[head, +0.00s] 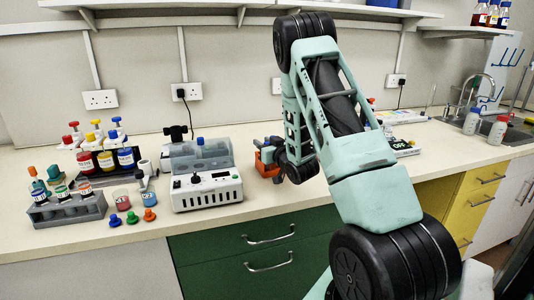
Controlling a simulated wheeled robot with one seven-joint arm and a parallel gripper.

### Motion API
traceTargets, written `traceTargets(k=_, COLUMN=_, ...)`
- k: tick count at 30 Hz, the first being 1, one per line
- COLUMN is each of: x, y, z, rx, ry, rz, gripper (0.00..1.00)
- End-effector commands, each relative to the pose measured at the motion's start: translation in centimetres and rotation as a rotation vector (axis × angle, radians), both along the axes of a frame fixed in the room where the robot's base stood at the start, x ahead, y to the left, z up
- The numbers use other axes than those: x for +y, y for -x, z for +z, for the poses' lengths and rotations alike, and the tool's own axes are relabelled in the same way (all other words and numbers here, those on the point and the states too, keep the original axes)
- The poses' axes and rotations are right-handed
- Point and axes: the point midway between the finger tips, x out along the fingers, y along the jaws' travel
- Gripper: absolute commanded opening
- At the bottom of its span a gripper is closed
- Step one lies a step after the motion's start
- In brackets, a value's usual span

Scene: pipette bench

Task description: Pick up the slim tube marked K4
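A grey tube rack (68,210) stands at the left of the bench and holds several tubes with coloured labels. The labels are too small to read, so I cannot tell which tube is K4. My gripper (261,165) is low over the bench, right of the white instrument, well away from the rack. My own arm partly hides it. Its fingers are too small to tell whether they are open or shut.
A white instrument (207,193) with a blue-capped tube stands between the rack and my gripper. Behind the rack is a stand of red, yellow and blue bottles (105,160). A sink (490,125) is at far right.

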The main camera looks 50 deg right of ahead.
Motion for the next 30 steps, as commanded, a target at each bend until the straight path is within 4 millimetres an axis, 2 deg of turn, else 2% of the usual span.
traceTargets(k=6, x=0.0, y=-0.1, z=-0.1, rx=0.0, ry=0.0, rz=0.0, gripper=0.31)
traceTargets(k=7, x=0.0, y=-0.1, z=0.0, rx=0.0, ry=0.0, rz=0.0, gripper=0.25)
traceTargets(k=9, x=0.0, y=-0.1, z=0.0, rx=0.0, ry=0.0, rz=0.0, gripper=0.06)
traceTargets(k=10, x=0.0, y=-0.1, z=0.0, rx=0.0, ry=0.0, rz=0.0, gripper=0.0)
traceTargets(k=20, x=0.0, y=-0.1, z=0.4, rx=-0.001, ry=0.0, rz=0.0, gripper=0.0)
traceTargets(k=23, x=0.0, y=-0.1, z=1.7, rx=-0.004, ry=0.002, rz=0.0, gripper=0.0)
traceTargets(k=30, x=0.0, y=0.0, z=6.7, rx=-0.002, ry=0.003, rz=0.001, gripper=0.0)
